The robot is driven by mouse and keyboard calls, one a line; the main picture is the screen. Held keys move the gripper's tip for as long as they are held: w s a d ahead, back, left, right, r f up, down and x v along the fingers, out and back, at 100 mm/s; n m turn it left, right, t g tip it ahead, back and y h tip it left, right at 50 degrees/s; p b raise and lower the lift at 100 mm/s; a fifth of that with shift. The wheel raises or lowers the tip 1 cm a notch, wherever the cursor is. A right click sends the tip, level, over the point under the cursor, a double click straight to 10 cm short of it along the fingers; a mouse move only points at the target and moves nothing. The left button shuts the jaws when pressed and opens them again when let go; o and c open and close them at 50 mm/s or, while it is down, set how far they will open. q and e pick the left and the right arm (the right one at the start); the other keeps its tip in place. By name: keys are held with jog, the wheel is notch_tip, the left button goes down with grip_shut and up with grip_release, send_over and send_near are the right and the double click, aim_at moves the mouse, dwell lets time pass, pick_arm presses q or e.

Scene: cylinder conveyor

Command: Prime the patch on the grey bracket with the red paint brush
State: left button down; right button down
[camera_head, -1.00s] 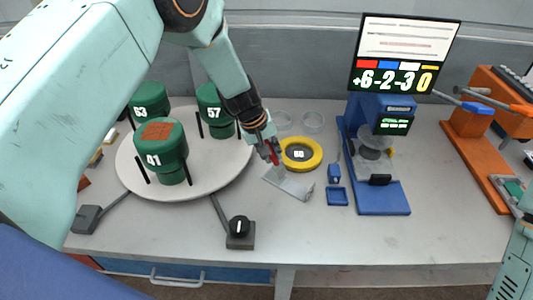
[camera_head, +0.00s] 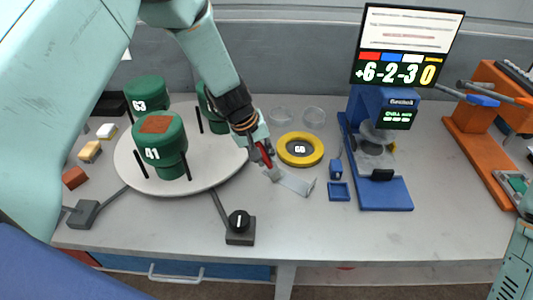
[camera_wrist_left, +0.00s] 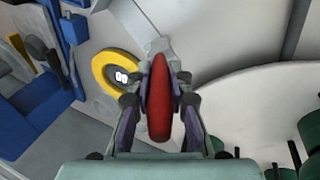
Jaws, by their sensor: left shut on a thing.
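My left gripper (camera_head: 262,155) is shut on the red paint brush (camera_head: 265,155). The brush's red handle (camera_wrist_left: 159,100) lies between both fingers in the left wrist view, pointing away from the wrist. The grey bracket (camera_head: 298,184) lies on the table just right of the brush tip, and part of it shows beyond the brush in the left wrist view (camera_wrist_left: 157,42). The brush tip is at the bracket's left end; I cannot tell whether it touches. The patch on the bracket cannot be made out. My right gripper is not in view; only part of my right arm shows at the right edge.
A white turntable (camera_head: 210,182) with green numbered cylinders (camera_head: 160,140) stands left of the gripper. A yellow ring (camera_head: 318,149) sits just behind the bracket.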

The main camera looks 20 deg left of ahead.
pick_arm(q)
jog(key=shift+w+r, duration=0.1)
jog(key=shift+r+p, duration=0.6)
notch_tip(320, 180, up, 3)
jog(key=shift+r+p, duration=0.1)
jog(key=shift+p, duration=1.1)
jog(key=shift+r+p, duration=0.6)
jog(key=shift+r, duration=0.15)
jog(key=shift+r+p, duration=1.2)
jog(key=shift+r, duration=0.35)
jog(key=shift+f, duration=0.15)
